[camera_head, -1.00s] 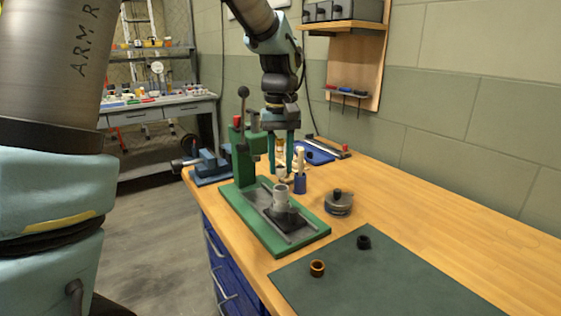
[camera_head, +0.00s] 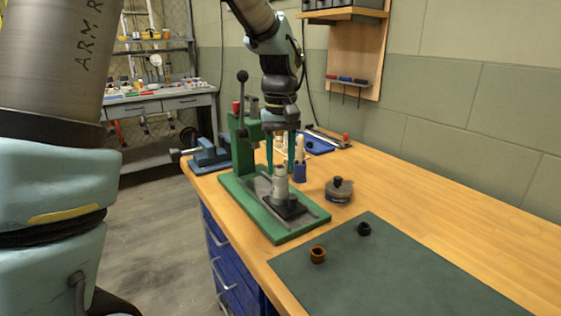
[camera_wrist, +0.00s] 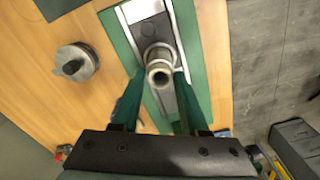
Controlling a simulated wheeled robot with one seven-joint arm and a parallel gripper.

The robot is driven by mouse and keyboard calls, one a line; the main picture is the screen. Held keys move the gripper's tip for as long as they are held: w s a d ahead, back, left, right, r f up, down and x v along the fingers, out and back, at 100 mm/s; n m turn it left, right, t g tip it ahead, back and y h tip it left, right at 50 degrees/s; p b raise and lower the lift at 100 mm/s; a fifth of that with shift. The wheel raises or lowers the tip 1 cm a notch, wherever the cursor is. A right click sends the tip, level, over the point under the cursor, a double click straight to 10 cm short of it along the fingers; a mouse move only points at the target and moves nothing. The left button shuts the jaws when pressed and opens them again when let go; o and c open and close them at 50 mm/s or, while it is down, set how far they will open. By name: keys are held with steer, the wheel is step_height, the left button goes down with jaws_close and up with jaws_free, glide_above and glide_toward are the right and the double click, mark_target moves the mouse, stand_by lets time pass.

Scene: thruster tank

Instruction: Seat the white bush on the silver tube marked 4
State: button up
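The silver tube (camera_head: 280,187) stands upright on a dark block on the green press base; no number on it is legible. The pale white bush (camera_head: 280,171) sits on the tube's top, upright and apparently in line with it. In the wrist view the bush (camera_wrist: 159,73) shows as a pale ring with a dark hole, over the tube (camera_wrist: 158,54). My gripper (camera_head: 280,165) is above the tube, its teal fingers pointing down on either side of the bush. In the wrist view my gripper (camera_wrist: 159,78) shows small gaps between fingers and bush, so it looks open. How deep the bush sits is unclear.
The green press (camera_head: 242,150) with its lever stands just behind left. A round grey item with a black knob (camera_head: 339,190) and a blue holder (camera_head: 300,172) are close right. An orange-brown ring (camera_head: 317,254) and black ring (camera_head: 364,229) lie on the dark mat (camera_head: 420,275).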

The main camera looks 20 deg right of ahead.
steer(key=o, duration=0.3)
step_height(320, 180, up, 11)
steer(key=shift+f+b, duration=0.1)
steer(key=shift+b, duration=0.35)
stand_by(0.7)
